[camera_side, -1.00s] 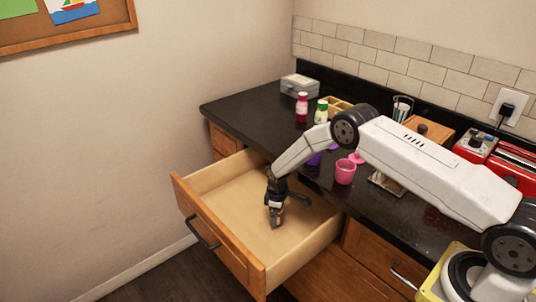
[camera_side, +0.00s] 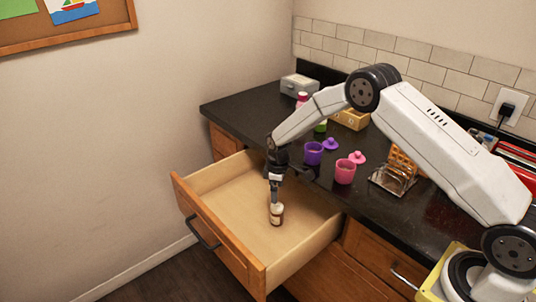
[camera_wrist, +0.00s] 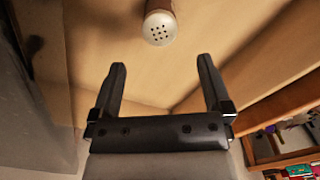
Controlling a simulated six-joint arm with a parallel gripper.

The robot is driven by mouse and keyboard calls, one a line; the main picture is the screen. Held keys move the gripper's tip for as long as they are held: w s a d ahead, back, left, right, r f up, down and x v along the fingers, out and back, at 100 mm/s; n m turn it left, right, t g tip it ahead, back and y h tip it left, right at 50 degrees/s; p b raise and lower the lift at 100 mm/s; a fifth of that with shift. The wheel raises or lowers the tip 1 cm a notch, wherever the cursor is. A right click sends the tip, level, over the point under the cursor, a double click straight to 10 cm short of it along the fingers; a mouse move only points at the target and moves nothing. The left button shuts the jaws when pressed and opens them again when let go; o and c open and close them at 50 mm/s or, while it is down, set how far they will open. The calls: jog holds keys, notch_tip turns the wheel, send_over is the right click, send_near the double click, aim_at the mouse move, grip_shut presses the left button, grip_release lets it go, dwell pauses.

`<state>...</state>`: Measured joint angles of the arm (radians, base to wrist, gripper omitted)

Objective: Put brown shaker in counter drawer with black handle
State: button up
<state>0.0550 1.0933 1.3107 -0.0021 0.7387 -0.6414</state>
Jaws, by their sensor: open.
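The brown shaker (camera_side: 276,214) stands upright on the floor of the open counter drawer (camera_side: 222,200). The drawer has a black handle (camera_side: 203,233) on its front. My gripper (camera_side: 275,198) is above the shaker, inside the drawer's outline, with its fingers pointing down. In the wrist view my gripper (camera_wrist: 160,85) is open and empty. There the shaker's pale top with dark holes (camera_wrist: 159,28) shows beyond the fingertips, apart from them.
On the black counter (camera_side: 245,107) stand a purple cup (camera_side: 313,153), a pink cup (camera_side: 345,171), their lids and a toast rack (camera_side: 396,172). A grey box (camera_side: 299,86) is at the back. Bare drawer floor lies left of the shaker.

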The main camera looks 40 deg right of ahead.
jog(key=shift+r, duration=0.55)
jog(key=shift+s+r, duration=0.3)
jog(key=shift+r, duration=0.3)
jog(key=s+a+r+m+t, duration=0.1)
jog(key=s+a+r+m, duration=0.15)
jog(key=s+r, duration=0.75)
jog(key=s+r+m+t, duration=0.1)
jog(key=s+r+m, duration=0.3)
jog(key=s, duration=1.2)
jog(key=shift+a+t, duration=0.25)
jog(key=shift+t, duration=0.05)
jog(key=shift+w+r, duration=0.1)
jog(key=shift+c, duration=0.2)
